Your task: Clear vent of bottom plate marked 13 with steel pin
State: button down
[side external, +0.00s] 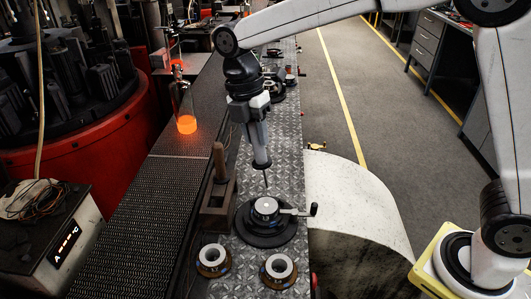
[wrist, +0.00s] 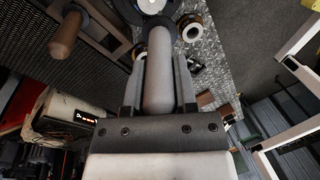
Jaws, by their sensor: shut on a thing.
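My gripper (side external: 254,116) is shut on the grey handle of the steel pin (side external: 260,148). The pin hangs nearly upright, its thin dark tip pointing down just above a round plate (side external: 265,207) with a pale centre. A gap seems to show between tip and plate. The plate sits on a dark round base (side external: 262,236) with a side lever (side external: 300,211). In the wrist view the pin's handle (wrist: 159,85) lies between both fingers and hides much of the plate. I cannot read a number 13 or make out the vent.
A wooden stand with an upright wooden handle (side external: 219,160) is close left of the plate. Two ringed moulds (side external: 213,260) (side external: 279,270) stand in front. More fittings stand behind on the bench.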

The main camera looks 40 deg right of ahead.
aim_at(256, 157)
jog(key=shift+w+x, duration=0.25)
jog(key=shift+x, duration=0.95)
jog(key=shift+w+x, duration=0.25)
jog(key=shift+x, duration=1.75)
dwell(0.9)
jog(key=shift+w+a+r, duration=0.1)
jog(key=shift+w, duration=0.05)
jog(key=shift+s+v, duration=0.25)
jog(key=shift+v, duration=0.9)
jog(key=shift+s+v, duration=0.25)
jog(key=shift+v, duration=0.9)
jog(key=shift+s+v, duration=0.2)
jog(key=shift+v, duration=0.95)
jog(key=shift+w+r, duration=0.1)
